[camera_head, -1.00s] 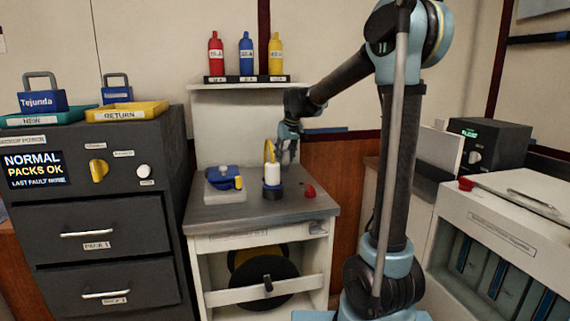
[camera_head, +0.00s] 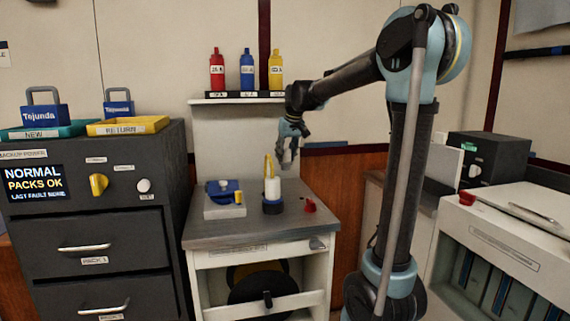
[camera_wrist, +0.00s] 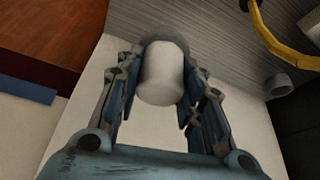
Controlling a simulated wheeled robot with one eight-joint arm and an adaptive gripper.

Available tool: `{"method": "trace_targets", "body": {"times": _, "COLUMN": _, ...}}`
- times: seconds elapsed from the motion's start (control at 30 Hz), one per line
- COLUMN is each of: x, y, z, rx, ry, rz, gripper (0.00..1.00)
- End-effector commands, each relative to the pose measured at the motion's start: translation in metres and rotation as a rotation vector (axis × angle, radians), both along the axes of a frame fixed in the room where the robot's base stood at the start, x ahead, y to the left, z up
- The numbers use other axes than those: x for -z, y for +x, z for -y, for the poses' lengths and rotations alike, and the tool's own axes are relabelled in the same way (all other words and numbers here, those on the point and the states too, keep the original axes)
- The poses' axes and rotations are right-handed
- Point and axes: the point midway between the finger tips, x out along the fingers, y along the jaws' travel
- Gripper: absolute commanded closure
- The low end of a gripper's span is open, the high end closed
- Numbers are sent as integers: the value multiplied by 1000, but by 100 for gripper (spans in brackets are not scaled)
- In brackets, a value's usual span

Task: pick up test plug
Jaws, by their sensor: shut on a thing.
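In the wrist view, a pale rounded cylinder with a grey collar, which looks like the test plug (camera_wrist: 161,76), sits between my fingers. My gripper (camera_head: 289,158) is shut on it, with a finger on each side. In the head view the gripper hangs above the grey counter, and the held piece is too small to make out. A white cylinder with a blue band (camera_head: 272,188) stands upright in a dark base on the counter, below and left of my gripper. A yellow loop (camera_head: 268,166) rises beside it and also shows in the wrist view (camera_wrist: 268,32).
A shelf (camera_head: 238,100) with red, blue and yellow bottles is above. A dark drawer cabinet (camera_head: 90,222) stands left; a white cabinet (camera_head: 478,235) stands right.

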Motion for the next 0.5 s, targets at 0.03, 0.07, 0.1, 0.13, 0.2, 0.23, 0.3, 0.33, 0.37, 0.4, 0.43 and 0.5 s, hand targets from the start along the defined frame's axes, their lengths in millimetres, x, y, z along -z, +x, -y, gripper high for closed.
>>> {"method": "trace_targets", "body": {"times": 0.03, "x": 0, "y": -10, "z": 3, "rx": -1, "ry": 0, "rz": 0, "gripper": 93}}
{"method": "trace_targets", "body": {"times": 0.07, "x": 0, "y": -15, "z": 4, "rx": -1, "ry": 0, "rz": 0, "gripper": 93}}
{"method": "trace_targets", "body": {"times": 0.1, "x": 0, "y": -21, "z": 6, "rx": -1, "ry": 0, "rz": 1, "gripper": 93}}
{"method": "trace_targets", "body": {"times": 0.13, "x": 0, "y": -26, "z": 7, "rx": -1, "ry": 0, "rz": 1, "gripper": 93}}
{"method": "trace_targets", "body": {"times": 0.2, "x": 0, "y": -39, "z": 11, "rx": -1, "ry": 0, "rz": 0, "gripper": 93}}
{"method": "trace_targets", "body": {"times": 0.23, "x": 0, "y": -45, "z": 12, "rx": -1, "ry": 0, "rz": 0, "gripper": 93}}
{"method": "trace_targets", "body": {"times": 0.3, "x": 0, "y": -58, "z": 16, "rx": -1, "ry": 0, "rz": 1, "gripper": 93}}
{"method": "trace_targets", "body": {"times": 0.33, "x": 0, "y": -64, "z": 18, "rx": 0, "ry": 0, "rz": 1, "gripper": 93}}
{"method": "trace_targets", "body": {"times": 0.37, "x": 0, "y": -70, "z": 20, "rx": 0, "ry": 0, "rz": 0, "gripper": 93}}
{"method": "trace_targets", "body": {"times": 0.4, "x": 0, "y": -78, "z": 22, "rx": 0, "ry": 0, "rz": 0, "gripper": 93}}
{"method": "trace_targets", "body": {"times": 0.43, "x": 0, "y": -84, "z": 24, "rx": 0, "ry": 0, "rz": 1, "gripper": 93}}
{"method": "trace_targets", "body": {"times": 0.5, "x": 1, "y": -97, "z": 28, "rx": 0, "ry": 0, "rz": 1, "gripper": 93}}
